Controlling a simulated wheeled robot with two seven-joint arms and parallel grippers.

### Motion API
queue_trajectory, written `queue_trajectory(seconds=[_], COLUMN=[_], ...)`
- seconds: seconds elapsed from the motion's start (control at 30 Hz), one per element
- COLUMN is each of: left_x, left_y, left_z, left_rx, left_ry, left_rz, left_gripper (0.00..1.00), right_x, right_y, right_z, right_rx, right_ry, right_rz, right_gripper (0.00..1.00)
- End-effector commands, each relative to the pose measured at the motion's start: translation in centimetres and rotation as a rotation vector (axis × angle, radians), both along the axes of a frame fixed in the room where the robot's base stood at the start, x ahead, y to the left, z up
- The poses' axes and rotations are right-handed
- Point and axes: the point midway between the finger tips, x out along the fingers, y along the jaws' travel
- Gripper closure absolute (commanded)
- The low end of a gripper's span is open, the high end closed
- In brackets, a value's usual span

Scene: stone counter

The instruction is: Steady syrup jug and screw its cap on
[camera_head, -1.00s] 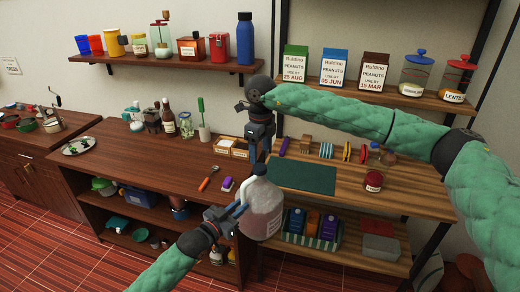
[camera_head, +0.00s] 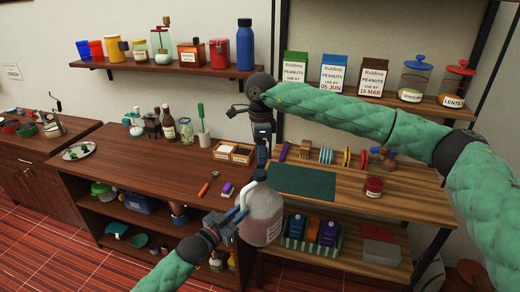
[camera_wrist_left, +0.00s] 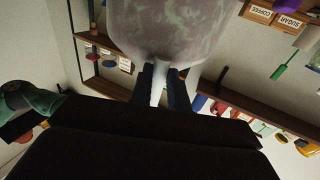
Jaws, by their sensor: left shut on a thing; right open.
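The syrup jug (camera_head: 262,219) is a translucent, pinkish container with a pale handle (camera_head: 242,204). It is at the front of the counter, roughly upright. My left gripper (camera_head: 234,218) is shut on the handle from the left. In the left wrist view the jug (camera_wrist_left: 185,30) fills the top, and its pale handle (camera_wrist_left: 158,85) lies between the dark fingers. My right gripper (camera_head: 261,160) points down just above the jug's top and is open. A small dark piece shows at the jug's mouth; I cannot tell whether it is the cap or a fingertip.
Behind the jug are a dark green mat (camera_head: 303,180), a wooden two-part box (camera_head: 234,152) and a red jar (camera_head: 373,186). A purple-and-white block (camera_head: 228,189) and an orange-handled tool (camera_head: 207,185) lie to the left. A striped crate (camera_head: 310,247) sits on the lower shelf.

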Motion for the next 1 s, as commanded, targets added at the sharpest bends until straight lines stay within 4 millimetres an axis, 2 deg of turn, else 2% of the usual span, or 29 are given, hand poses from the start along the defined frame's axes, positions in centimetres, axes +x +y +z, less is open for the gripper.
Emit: queue_trajectory(seconds=[0.27, 0.47, 0.8, 1.0], left_x=[0.0, 0.0, 0.0, 0.0], left_y=[0.0, 0.0, 0.0, 0.0], left_z=[0.1, 0.1, 0.1, 0.1], left_rx=[-0.001, -0.001, -0.001, -0.001], left_ry=[-0.001, -0.001, -0.001, -0.001], left_rz=[0.0, 0.0, 0.0, 0.0], left_gripper=[1.0, 1.0, 1.0, 1.0], right_x=[0.0, -0.1, -0.1, -0.1], right_y=[0.0, 0.0, 0.1, 0.1], right_z=[-0.6, -2.6, -7.1, -8.0], right_rx=[0.0, 0.0, 0.0, 0.0], right_ry=[0.001, 0.001, 0.001, 0.0], right_rz=[-0.001, -0.002, -0.002, -0.002], right_gripper=[0.35, 0.35, 0.35, 0.35])
